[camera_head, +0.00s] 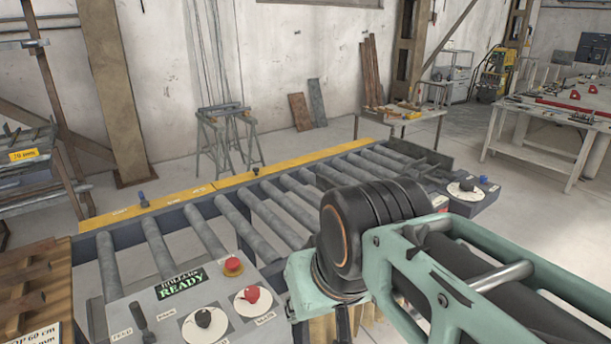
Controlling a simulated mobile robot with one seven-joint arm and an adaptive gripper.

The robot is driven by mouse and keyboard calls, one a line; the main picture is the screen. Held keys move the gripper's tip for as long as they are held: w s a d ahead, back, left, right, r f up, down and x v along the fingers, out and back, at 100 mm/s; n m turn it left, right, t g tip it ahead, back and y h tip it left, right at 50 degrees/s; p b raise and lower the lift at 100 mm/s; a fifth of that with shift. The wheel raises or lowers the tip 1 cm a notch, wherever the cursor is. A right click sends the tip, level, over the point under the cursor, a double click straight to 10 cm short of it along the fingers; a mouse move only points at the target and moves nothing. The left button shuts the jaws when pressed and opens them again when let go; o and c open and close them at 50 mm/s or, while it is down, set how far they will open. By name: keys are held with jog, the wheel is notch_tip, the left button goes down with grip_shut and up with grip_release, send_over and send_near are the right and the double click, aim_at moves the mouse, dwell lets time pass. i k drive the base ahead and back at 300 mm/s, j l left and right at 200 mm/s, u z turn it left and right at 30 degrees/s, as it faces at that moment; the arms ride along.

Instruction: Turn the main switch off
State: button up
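A grey control panel (160,297) stands at the bottom left of the head view. On its right side a red rotary knob (250,294) sits on a round white plate, with a small label below it that I cannot read for sure; it looks like the main switch. Its exact setting is hard to tell. My arm comes in from the right, and its wrist is to the right of the panel, apart from the red knob. My gripper's fingers do not show in this view.
The panel also bears a red mushroom button (233,265) on a yellow collar, a black rotary knob (203,317), a black lever (142,318) and a lit green "READY" display (181,284). A roller conveyor (210,233) lies behind. Wooden boards (32,285) are at the left.

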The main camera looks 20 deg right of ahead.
aim_at(251, 293)
jog(key=z, duration=1)
jog(key=j+u, duration=0.15)
jog(key=u, duration=1.45)
jog(key=k+l, duration=0.15)
jog(key=l, duration=0.25)
jog(key=i+j+z, duration=0.25)
jog(key=j, duration=0.15)
jog(key=j+z, duration=0.2)
jog(key=j, duration=0.2)
jog(key=i+j+z, duration=0.25)
jog(key=j, duration=0.2)
jog(key=i+j+u, duration=0.1)
jog(key=j, duration=0.2)
